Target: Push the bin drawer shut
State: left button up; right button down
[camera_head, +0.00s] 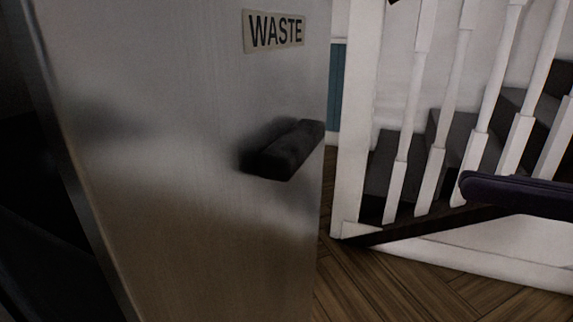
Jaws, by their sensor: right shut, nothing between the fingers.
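The bin drawer's front (190,200) is a tall brushed-metal panel filling the left and middle of the head view. It carries a "WASTE" label (274,31) near its top and a black bar handle (288,150) below that. The drawer's sides and inside are not clearly visible, so how far it stands out cannot be told. My right gripper (468,188) is a dark shape reaching in from the right edge. It is shut and empty, to the right of the panel and apart from it in the picture. My left gripper is not in view.
A white stair railing (432,160) with dark steps behind it stands at the right. Wooden floor (400,287) shows between the panel and the railing. The area left of the panel is very dark.

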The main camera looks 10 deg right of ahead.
aim_at(307, 157)
jog(key=b+x, duration=0.1)
jog(key=x, duration=1)
jog(key=shift+w+a+b, duration=0.1)
jog(key=shift+b, duration=0.25)
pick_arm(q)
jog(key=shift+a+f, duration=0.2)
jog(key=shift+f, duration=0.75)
pick_arm(e)
jog(key=shift+w+a, duration=0.35)
jog(key=shift+a, duration=0.15)
